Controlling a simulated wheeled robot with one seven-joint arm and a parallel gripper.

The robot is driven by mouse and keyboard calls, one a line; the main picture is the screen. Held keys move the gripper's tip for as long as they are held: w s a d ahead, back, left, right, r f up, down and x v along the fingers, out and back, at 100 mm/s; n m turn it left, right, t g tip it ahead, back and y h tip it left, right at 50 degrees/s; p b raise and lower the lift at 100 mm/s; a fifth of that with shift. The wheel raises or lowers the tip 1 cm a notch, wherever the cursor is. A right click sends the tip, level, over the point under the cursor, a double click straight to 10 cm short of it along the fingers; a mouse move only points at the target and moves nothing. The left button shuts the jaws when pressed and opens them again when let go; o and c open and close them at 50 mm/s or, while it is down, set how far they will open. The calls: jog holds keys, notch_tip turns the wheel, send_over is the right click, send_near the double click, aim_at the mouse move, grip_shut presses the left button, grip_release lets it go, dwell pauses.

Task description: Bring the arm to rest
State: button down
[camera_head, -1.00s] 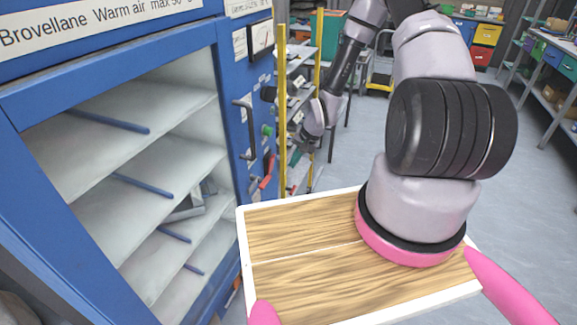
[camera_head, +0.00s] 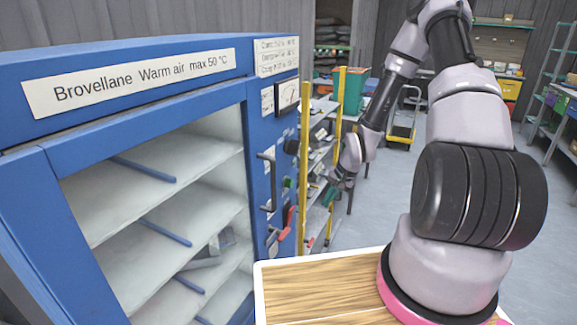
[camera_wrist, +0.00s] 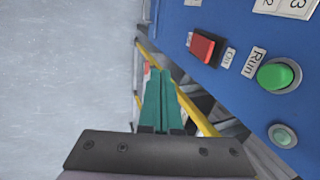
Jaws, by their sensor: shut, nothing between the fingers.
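My arm rises from the wood-topped deck and bends down toward the blue warm-air cabinet (camera_head: 130,70). My gripper (camera_head: 329,195) hangs low at its far end, right of the cabinet's front panel. In the wrist view my green fingers (camera_wrist: 158,72) lie together, shut and empty. They are beside the blue panel, with a red switch (camera_wrist: 205,47) marked "On" and a green button (camera_wrist: 275,74) marked "Run" to the right. The fingers look apart from both controls.
A yellow-posted rack (camera_head: 336,110) stands close behind my gripper. Grey floor (camera_head: 385,205) is clear to the right.

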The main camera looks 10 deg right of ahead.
jog(key=s+d+r+n+t+h, duration=0.1)
jog(key=s+d+r+h, duration=0.1)
jog(key=r, duration=1.2)
jog(key=s+d+r+n+t+h, duration=0.1)
jog(key=d+r, duration=0.1)
jog(key=r, duration=1.3)
jog(key=s+a+r+t, duration=0.1)
jog(key=s+a+r, duration=0.1)
jog(key=s+r, duration=0.7)
jog(key=s+a+r+t+y, duration=0.1)
jog(key=s+a+r, duration=0.1)
jog(key=s+r, duration=0.6)
jog(key=shift+s+r+n+y, duration=0.3)
jog(key=shift+s+r, duration=0.1)
jog(key=shift+s, duration=0.1)
jog(key=shift+a, duration=0.1)
